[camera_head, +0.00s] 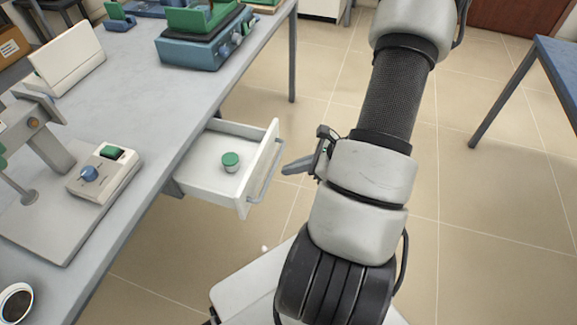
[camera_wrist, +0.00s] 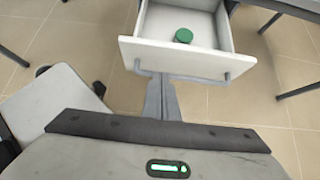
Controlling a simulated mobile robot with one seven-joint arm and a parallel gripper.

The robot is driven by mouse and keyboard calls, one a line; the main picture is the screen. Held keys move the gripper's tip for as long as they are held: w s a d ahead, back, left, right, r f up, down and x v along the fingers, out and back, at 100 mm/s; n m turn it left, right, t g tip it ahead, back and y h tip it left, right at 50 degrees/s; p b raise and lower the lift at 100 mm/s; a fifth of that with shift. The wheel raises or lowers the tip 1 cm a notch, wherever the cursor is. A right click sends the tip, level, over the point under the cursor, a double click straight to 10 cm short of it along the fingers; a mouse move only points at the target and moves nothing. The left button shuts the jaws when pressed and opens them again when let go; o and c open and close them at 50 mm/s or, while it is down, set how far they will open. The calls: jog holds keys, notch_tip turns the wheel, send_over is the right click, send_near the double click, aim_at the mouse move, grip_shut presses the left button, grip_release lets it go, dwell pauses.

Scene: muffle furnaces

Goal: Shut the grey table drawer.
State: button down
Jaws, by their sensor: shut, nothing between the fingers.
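The grey table drawer (camera_head: 205,182) stands pulled out from under the grey table (camera_head: 150,140) in the head view. Its white front (camera_head: 262,165) carries a grey bar handle (camera_head: 266,168). A small jar with a green lid (camera_head: 231,160) stands inside it. In the wrist view the drawer front (camera_wrist: 185,58) and handle (camera_wrist: 195,80) lie just ahead of my gripper (camera_wrist: 161,80). My gripper (camera_head: 284,169) is shut and empty, its fingertips pointing at the handle's outer side. I cannot tell whether they touch the handle.
A blue table (camera_head: 558,65) is at the right.

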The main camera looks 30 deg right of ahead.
aim_at(253, 173)
jog(key=x, duration=0.3)
jog(key=r+b+x, duration=0.1)
jog(key=x, duration=0.2)
jog(key=w+x, duration=0.1)
jog(key=x, duration=0.2)
jog(key=shift+a+r, duration=0.25)
jog(key=shift+a, duration=0.15)
jog(key=shift+w+a, duration=0.3)
jog(key=shift+w, duration=0.1)
jog(key=shift+b, duration=0.3)
jog(key=w+a+b, duration=0.5)
jog(key=w+a, duration=0.8)
jog(key=w, duration=0.4)
jog(key=shift+a+b, duration=0.25)
jog(key=shift+b, duration=0.15)
jog(key=shift+w+r, duration=0.2)
